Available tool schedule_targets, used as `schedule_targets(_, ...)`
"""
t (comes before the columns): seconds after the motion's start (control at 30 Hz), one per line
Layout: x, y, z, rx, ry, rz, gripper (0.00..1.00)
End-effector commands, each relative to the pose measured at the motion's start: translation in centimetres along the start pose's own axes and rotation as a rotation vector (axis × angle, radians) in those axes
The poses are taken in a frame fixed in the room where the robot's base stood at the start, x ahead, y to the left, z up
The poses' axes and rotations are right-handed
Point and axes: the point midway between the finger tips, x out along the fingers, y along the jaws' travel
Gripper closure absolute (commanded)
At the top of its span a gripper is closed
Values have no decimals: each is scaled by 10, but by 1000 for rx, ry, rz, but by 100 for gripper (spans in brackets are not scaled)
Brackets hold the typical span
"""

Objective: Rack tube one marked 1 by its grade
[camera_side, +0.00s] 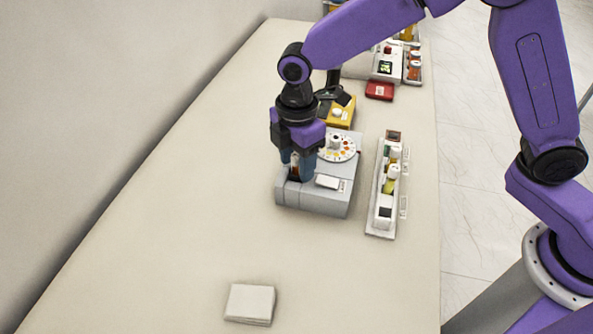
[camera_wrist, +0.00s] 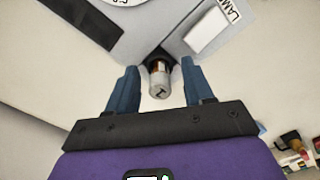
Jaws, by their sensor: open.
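Tube one (camera_wrist: 159,82), with a grey cap marked 1 and an amber body, stands in a dark socket of a grey instrument (camera_side: 315,201) in the wrist view. My gripper (camera_wrist: 160,84) is open, with its blue fingers on either side of the tube and a gap on each side. In the side view my gripper (camera_side: 298,170) is over the left part of the instrument and hides most of the tube. A white rack (camera_side: 380,226) with several vials stands to the right of the instrument.
The instrument carries a disc with coloured spots (camera_side: 342,150) and a white lamp button (camera_side: 328,182). A yellow device (camera_side: 342,112) and a red box (camera_side: 380,91) stand behind. A pale block (camera_side: 250,303) lies in front. The left table is clear.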

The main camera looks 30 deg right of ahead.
Motion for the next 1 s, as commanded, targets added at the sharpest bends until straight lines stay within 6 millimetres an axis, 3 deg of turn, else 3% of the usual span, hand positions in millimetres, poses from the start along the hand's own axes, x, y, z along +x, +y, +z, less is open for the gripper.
schedule_targets(0.13, 0, 0, 0, 0, 0, 0, 52)
schedule_targets(0.27, 0, 0, 0, 0, 0, 0, 94)
schedule_targets(0.3, 0, 0, 0, 0, 0, 0, 100)
schedule_targets(0.67, -6, 0, 0, 0, 1, 1, 100)
schedule_targets(1.0, -63, 1, 0, 1, 4, 4, 100)
